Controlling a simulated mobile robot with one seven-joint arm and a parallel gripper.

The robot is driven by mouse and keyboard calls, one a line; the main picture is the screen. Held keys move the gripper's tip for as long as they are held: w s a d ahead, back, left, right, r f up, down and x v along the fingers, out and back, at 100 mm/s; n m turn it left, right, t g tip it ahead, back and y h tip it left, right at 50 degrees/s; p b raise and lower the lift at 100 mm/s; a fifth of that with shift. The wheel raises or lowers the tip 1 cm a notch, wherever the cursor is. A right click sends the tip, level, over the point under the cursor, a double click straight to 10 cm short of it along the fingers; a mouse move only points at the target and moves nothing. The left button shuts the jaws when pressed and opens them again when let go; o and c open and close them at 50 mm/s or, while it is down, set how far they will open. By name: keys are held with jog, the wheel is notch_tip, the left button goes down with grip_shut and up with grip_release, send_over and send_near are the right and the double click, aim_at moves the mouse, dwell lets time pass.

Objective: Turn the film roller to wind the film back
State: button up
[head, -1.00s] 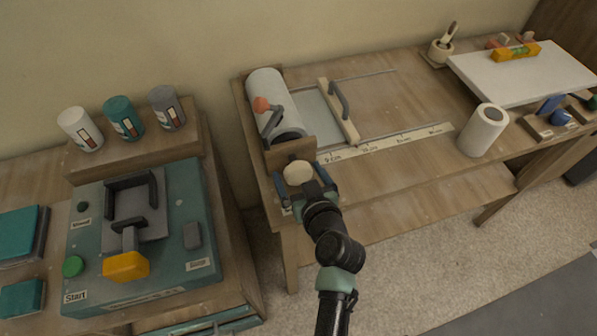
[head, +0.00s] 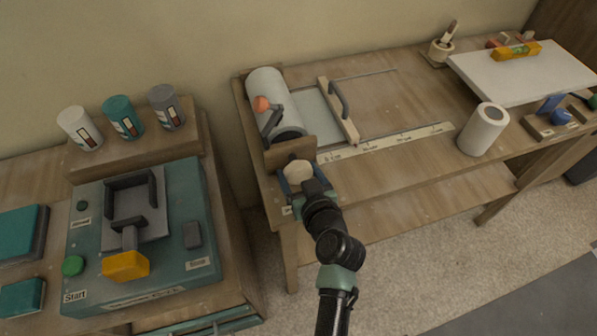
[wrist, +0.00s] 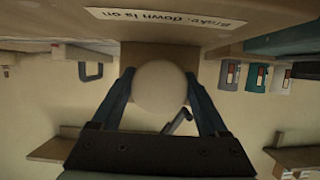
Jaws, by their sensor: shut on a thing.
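The film roller (head: 267,97) is a pale cylinder in a wooden holder at the left end of the bench. A crank with an orange-red knob (head: 261,104) lies against its side. A pale strip of film (head: 318,112) lies flat to its right, under a wooden bar with a dark handle (head: 340,100). My gripper (head: 299,175) is at the near end of the roller's holder, shut on a pale round knob (head: 298,172). In the wrist view the round knob (wrist: 160,88) sits between both fingers. The knob's far side is hidden.
A label reading "Brake: down is on" (wrist: 165,17) shows in the wrist view. A ruler strip (head: 390,142) runs along the bench, with a white roll (head: 483,129) at its right. A teal machine (head: 190,210) stands on the left table.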

jog(key=shift+f, duration=0.1)
jog(key=shift+f+m+y+b, duration=0.1)
jog(key=shift+m+y+b, duration=0.6)
jog(key=shift+m+b, duration=0.35)
jog(key=m+y+b, duration=0.2)
jog(key=m+b, duration=0.1)
jog(key=shift+g, duration=0.3)
jog(key=m+y+b, duration=0.2)
jog(key=m, duration=0.1)
jog(key=shift+a, duration=0.1)
jog(key=shift+r+m+y+b, duration=0.25)
jog(key=shift+m+y+b, duration=0.25)
jog(key=shift+m, duration=0.35)
jog(key=o, duration=1.2)
jog(key=shift+t, duration=0.4)
jog(key=shift+o, duration=0.2)
